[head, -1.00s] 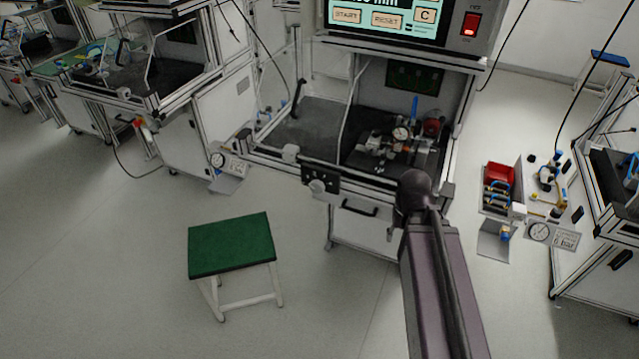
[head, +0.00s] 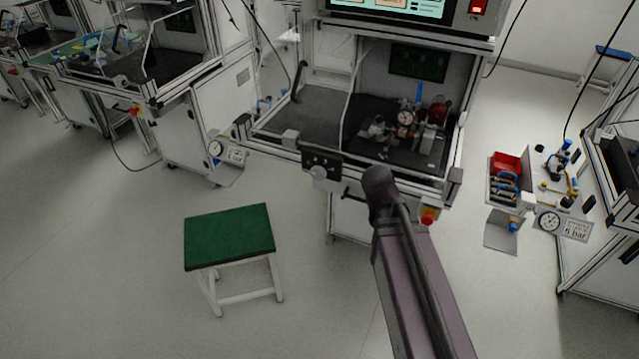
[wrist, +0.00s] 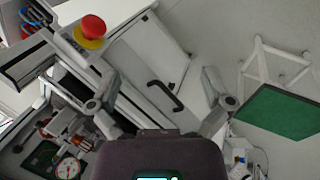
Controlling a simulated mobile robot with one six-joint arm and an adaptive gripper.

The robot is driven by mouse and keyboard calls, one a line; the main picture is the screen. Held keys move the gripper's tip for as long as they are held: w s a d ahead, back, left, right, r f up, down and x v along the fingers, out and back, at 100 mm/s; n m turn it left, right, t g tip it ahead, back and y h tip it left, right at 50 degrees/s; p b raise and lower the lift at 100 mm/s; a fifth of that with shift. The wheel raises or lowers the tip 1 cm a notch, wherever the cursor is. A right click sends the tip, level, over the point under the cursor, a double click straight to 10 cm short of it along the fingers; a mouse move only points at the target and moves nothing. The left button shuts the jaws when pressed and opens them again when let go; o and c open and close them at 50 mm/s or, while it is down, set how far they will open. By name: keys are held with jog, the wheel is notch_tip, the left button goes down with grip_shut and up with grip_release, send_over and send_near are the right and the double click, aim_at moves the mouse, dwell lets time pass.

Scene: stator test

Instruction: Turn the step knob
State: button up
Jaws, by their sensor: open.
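A round grey knob (head: 319,172) sits on a small black panel (head: 322,157) at the front edge of the test station. I cannot read any label on it, so whether it is the step knob is unclear. My gripper (wrist: 160,88) shows in the wrist view with its two grey fingers spread wide and nothing between them. It hangs before the station's white front, with a black drawer handle (wrist: 165,96) seen between the fingers. In the head view my arm hides the gripper, right of the knob. I cannot make out the knob in the wrist view.
A red emergency button (head: 428,214) on yellow is at the station's front right; it also shows in the wrist view (wrist: 92,28). A green-topped stool (head: 229,237) stands at front left. A fixture with a dial gauge (head: 406,118) is inside. Floor between is clear.

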jog(key=w+a+f+n+t+h+b, duration=0.3)
jog(key=w+a+f+n+t+b, duration=0.15)
jog(key=n+b, duration=0.25)
jog(key=n+t+b, duration=1)
jog(key=n+b, duration=0.3)
jog(key=n, duration=0.4)
send_near(317, 175)
jog(key=s, duration=0.3)
jog(key=shift+a+y, duration=0.3)
jog(key=shift+y, duration=0.1)
jog(key=shift+w, duration=0.1)
jog(key=shift+x, duration=6.8)
